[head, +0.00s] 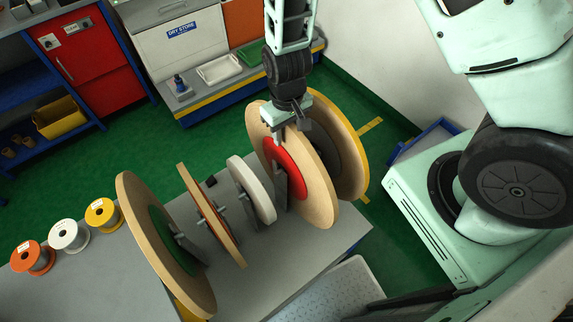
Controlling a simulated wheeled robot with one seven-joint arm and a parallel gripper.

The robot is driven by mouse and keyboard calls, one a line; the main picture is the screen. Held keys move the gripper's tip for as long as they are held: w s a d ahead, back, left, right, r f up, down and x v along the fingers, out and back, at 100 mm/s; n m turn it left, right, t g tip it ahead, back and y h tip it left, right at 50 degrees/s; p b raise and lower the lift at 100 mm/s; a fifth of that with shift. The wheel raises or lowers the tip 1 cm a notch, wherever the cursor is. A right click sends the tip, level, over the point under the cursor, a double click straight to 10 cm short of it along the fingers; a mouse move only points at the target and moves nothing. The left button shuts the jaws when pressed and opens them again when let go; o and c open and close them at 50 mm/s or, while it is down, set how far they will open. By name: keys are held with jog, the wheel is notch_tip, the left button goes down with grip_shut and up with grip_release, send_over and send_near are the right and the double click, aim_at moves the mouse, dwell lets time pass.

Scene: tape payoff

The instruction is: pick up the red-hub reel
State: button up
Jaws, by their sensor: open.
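The red-hub reel (318,190) is a large tan disc with a red centre, standing upright towards the right end of the grey bench (262,268). A grey upright holder stands in front of its red hub. My gripper (291,130) is open and points down at the upper part of this reel, in front of its face or over its rim. Whether a finger touches the reel cannot be told. Part of the reel's upper edge is hidden behind my gripper.
A yellow-edged reel (355,165) stands close behind the red-hub reel. To the left stand a white reel (248,188), a thin orange-centred reel (215,222) and a green-hub reel (150,240). Small spools (68,236) sit at the bench's left. Green floor lies behind.

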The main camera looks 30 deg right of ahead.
grip_shut()
jog(key=shift+w, duration=0.1)
dwell(1.4)
